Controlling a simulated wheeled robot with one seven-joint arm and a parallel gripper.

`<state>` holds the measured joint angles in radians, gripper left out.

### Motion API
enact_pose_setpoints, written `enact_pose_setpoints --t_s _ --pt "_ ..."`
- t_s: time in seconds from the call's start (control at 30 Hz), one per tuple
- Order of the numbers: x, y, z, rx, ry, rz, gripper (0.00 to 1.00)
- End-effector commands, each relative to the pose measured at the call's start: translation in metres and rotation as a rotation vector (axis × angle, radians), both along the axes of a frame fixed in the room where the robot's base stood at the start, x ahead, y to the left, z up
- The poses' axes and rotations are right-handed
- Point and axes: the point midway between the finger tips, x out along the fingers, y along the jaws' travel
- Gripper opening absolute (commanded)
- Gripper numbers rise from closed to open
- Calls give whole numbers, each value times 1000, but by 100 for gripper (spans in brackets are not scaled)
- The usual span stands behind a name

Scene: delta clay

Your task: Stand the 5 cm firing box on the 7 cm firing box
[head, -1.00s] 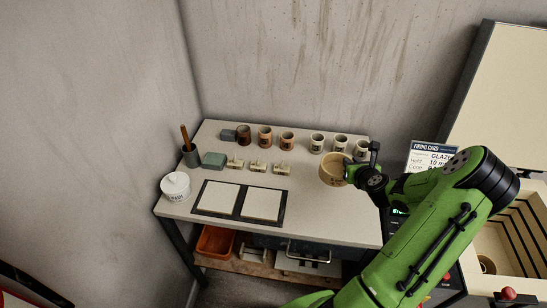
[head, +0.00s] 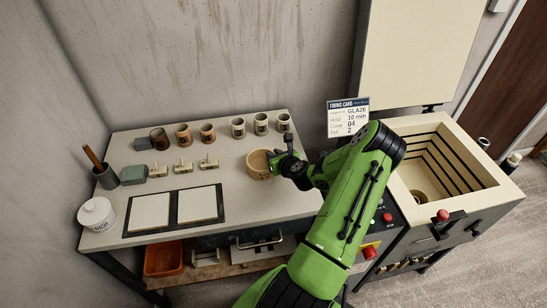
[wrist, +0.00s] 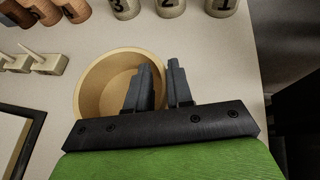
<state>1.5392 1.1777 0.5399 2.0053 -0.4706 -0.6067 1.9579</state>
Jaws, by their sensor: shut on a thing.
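A round, open, tan firing box (head: 258,165) is at the right part of the worktable, in front of the numbered cups. My gripper (head: 277,160) is shut on its right wall. In the wrist view the box (wrist: 95,90) shows an empty inside; one finger of my gripper (wrist: 161,75) is inside the wall and the other outside. I cannot tell its size, or whether it touches the table. Another round, tan, open thing (head: 418,197) stands on the kiln floor, partly hidden by the kiln's near wall; it may be the other firing box.
The open kiln (head: 470,205) stands right of the table, its lid (head: 415,50) raised. A firing card (head: 347,116) stands between them. Cups (head: 261,123) line the table's back.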

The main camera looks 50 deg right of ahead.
Motion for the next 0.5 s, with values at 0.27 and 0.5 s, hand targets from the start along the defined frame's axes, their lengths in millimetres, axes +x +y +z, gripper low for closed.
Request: enact_pose_setpoints --t_s 0.27,0.5 --pt "0 0 -1 -2 0 1 0" --pt "0 0 0 -2 1 1 47"
